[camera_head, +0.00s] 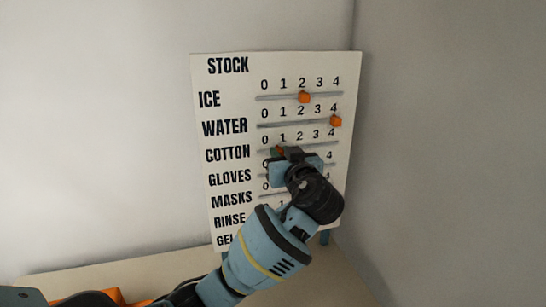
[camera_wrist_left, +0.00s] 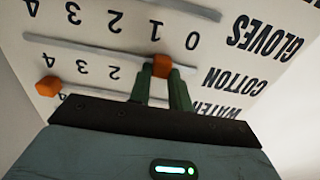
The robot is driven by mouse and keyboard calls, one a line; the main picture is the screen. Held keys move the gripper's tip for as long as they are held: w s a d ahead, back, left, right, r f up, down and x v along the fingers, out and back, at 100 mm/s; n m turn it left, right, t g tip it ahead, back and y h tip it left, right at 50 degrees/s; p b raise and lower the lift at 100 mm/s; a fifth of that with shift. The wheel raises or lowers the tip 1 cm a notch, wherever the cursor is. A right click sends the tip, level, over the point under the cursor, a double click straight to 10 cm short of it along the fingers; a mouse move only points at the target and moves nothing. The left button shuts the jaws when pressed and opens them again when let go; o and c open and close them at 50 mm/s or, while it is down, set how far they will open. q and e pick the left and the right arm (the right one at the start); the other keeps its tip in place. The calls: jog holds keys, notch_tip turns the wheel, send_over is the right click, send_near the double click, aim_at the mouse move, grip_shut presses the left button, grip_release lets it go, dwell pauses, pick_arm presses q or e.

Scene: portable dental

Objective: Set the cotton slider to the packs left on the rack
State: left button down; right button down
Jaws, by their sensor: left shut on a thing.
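The white stock board (camera_head: 228,85) stands near the wall corner with labelled rows of numbers and rails. The orange cotton slider (camera_wrist_left: 161,66) is on the cotton rail (camera_wrist_left: 90,51), near the 1 mark and slightly towards 0. My left gripper (camera_wrist_left: 162,88) is shut on this slider, with its green fingers on either side. No rack with packs is recognisable in view.
The ice slider (camera_head: 304,97) is at 2. The water slider (camera_head: 336,121) is at 4, close above the cotton row. An orange object (camera_head: 88,297), partly cut off, lies at the lower left of the pale table (camera_head: 150,280). Walls rise behind and right.

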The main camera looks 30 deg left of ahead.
pick_arm(q)
jog(key=shift+w+d, duration=0.5)
jog(key=shift+w, duration=0.05)
jog(key=c, duration=1.3)
grip_release()
jog(key=b+v, duration=0.1)
jog(key=v, duration=0.7)
